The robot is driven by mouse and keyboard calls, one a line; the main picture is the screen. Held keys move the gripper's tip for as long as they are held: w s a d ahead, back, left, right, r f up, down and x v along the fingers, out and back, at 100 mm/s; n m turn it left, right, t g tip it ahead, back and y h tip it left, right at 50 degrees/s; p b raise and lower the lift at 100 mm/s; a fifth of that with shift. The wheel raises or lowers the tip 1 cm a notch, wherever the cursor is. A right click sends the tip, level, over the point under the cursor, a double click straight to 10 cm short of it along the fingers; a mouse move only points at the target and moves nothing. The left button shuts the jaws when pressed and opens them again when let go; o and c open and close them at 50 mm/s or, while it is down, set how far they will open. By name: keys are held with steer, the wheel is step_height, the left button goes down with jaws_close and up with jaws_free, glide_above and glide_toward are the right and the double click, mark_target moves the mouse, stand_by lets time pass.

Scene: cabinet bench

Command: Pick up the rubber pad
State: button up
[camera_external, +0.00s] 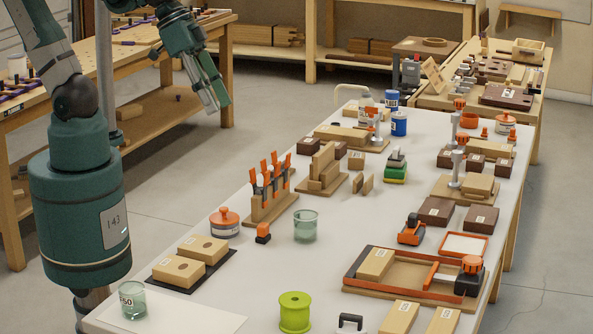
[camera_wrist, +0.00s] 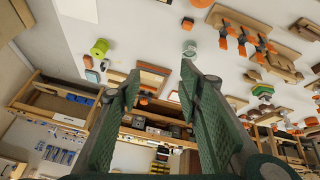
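A thin black mat (camera_external: 213,271), which looks like the rubber pad, lies flat at the near left of the white table. Two wooden blocks with holes (camera_external: 178,269) rest on it and hide most of its surface. I cannot make it out in the wrist view. My gripper (camera_external: 216,98) hangs high at the upper left, beyond the table's left edge and well away from the mat. In the wrist view my gripper (camera_wrist: 158,76) shows two green fingers spread apart with nothing between them.
Near the mat stand a glass jar (camera_external: 132,300), an orange-lidded jar (camera_external: 224,222), a green spool (camera_external: 295,312) and a rack of orange-handled tools (camera_external: 270,195). A framed wooden tray (camera_external: 410,282) is at the right. Bare table lies between the mat and the spool.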

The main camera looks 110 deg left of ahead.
steer(key=w+a+f+n+g+h+b, duration=0.1)
steer(key=w+a+f+n+g+b, duration=0.1)
steer(key=w+f+n, duration=0.3)
steer(key=w+a+f+n+g+h+b, duration=0.1)
steer(key=a+f+n+g+b, duration=0.15)
steer(key=f, duration=0.55)
steer(key=n+g+h+b, duration=0.1)
steer(key=n+h+b, duration=0.15)
steer(key=n, duration=0.45)
glide_toward(263, 224)
steer(key=d+f, duration=0.1)
steer(key=d, duration=0.1)
steer(key=shift+a+f+n+b, duration=0.25)
steer(key=shift+a+f+b, duration=0.1)
steer(key=shift+f, duration=0.45)
steer(key=shift+x, duration=1.25)
steer(key=shift+b+x, duration=1.05)
steer(key=shift+x, duration=1.55)
steer(key=shift+a, duration=0.1)
steer(key=c, duration=0.9)
